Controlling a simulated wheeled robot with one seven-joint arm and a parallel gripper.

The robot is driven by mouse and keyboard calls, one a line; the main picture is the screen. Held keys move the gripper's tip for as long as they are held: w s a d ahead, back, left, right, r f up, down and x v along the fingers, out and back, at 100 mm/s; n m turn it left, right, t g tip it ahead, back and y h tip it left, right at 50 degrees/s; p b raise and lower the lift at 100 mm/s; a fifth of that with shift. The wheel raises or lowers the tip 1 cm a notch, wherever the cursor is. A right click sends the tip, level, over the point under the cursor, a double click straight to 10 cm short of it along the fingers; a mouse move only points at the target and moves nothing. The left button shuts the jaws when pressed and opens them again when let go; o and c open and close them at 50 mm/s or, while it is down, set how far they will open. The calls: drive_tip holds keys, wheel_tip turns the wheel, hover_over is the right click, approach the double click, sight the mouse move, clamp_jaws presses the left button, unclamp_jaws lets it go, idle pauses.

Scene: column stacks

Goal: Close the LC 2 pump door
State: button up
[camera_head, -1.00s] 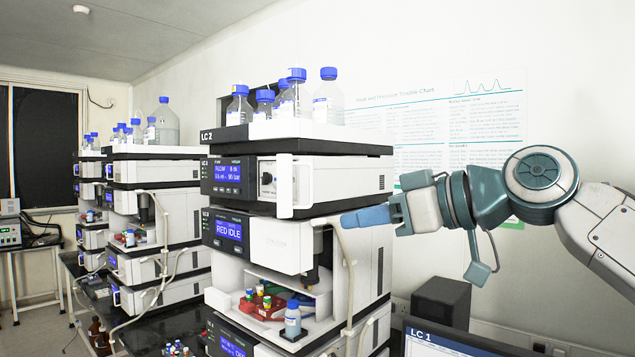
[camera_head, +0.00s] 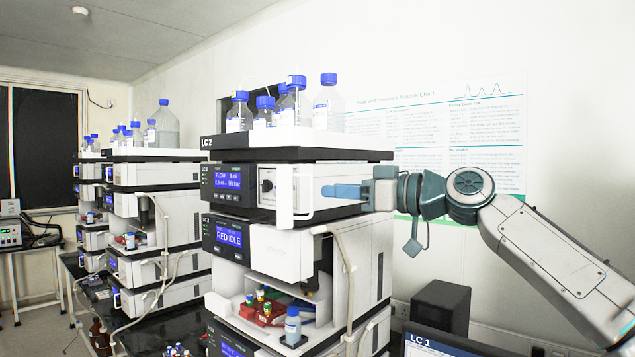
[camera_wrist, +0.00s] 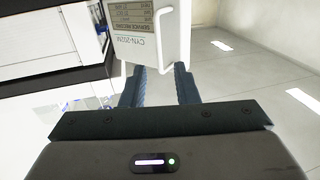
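The LC 2 pump module (camera_head: 230,180) is near the top of the closest stack. Its white door (camera_head: 284,192) stands open, swung out from the front face at the module's right side. In the wrist view the door (camera_wrist: 130,48) shows a printed service label and a thin white handle (camera_wrist: 158,45). My gripper (camera_head: 326,191) has blue fingers and is at door height, to the right of the door. In the wrist view its fingertips (camera_wrist: 160,72) are apart, with nothing held between them, just short of the door. Whether they touch it I cannot tell.
Blue-capped bottles (camera_head: 297,100) stand in the tray on top of the stack. A tube (camera_head: 345,260) hangs down the stack's front below my gripper. An open bay below holds coloured vials (camera_head: 266,306). A monitor (camera_head: 430,343) is at the lower right.

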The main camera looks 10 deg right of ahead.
drive_tip(key=p+x, duration=0.1)
drive_tip(key=x, duration=0.4)
